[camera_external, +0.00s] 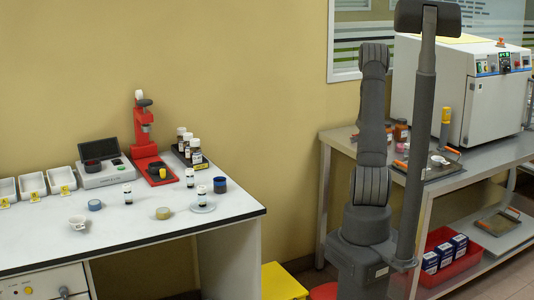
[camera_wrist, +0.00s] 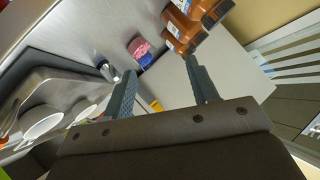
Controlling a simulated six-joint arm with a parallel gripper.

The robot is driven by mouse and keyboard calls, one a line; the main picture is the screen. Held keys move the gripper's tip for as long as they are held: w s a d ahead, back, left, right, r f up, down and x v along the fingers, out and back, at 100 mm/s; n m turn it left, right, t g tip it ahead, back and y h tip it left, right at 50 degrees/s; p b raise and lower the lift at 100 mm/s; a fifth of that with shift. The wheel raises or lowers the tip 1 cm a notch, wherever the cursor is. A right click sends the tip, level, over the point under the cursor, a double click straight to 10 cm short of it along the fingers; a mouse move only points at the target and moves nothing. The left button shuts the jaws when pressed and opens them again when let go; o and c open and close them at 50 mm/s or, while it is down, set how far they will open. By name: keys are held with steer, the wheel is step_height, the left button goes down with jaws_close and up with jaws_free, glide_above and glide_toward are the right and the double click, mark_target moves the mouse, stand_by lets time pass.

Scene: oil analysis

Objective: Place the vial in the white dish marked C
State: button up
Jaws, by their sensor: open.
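Several small white-capped vials stand on the left table in the external view: one (camera_external: 128,193) near the middle, one (camera_external: 190,178) further right, and one (camera_external: 202,192) on a round clear plate (camera_external: 206,208). I cannot tell which of them the task means. Three white dishes (camera_external: 5,187) (camera_external: 33,183) (camera_external: 62,178) stand in a row at the far left with yellow labels; their letters are too small to read. My gripper (camera_wrist: 159,65) is open and empty in the wrist view, away from the vials. In the external view its fingers are hidden.
A red stand (camera_external: 145,150), a grey case (camera_external: 103,175), a vial rack (camera_external: 188,153), tape rolls (camera_external: 162,213) and a white cup (camera_external: 77,223) occupy the left table. Brown bottles (camera_wrist: 182,30) and a pink-and-blue roll (camera_wrist: 140,48) lie ahead of my fingers. A gap separates both tables.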

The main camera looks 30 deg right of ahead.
steer(key=s+a+n+g+h, duration=0.3)
steer(key=s+a, duration=0.1)
steer(key=s, duration=0.4)
glide_toward(407, 144)
steer(key=shift+g, duration=0.3)
steer(key=x, duration=0.5)
steer(key=shift+w+a+f, duration=0.1)
steer(key=shift+a+f, duration=0.05)
steer(key=shift+f, duration=0.05)
steer(key=shift+x, duration=2.7)
steer(key=shift+r, duration=0.15)
steer(key=c, duration=1.1)
steer(key=shift+c, duration=0.2)
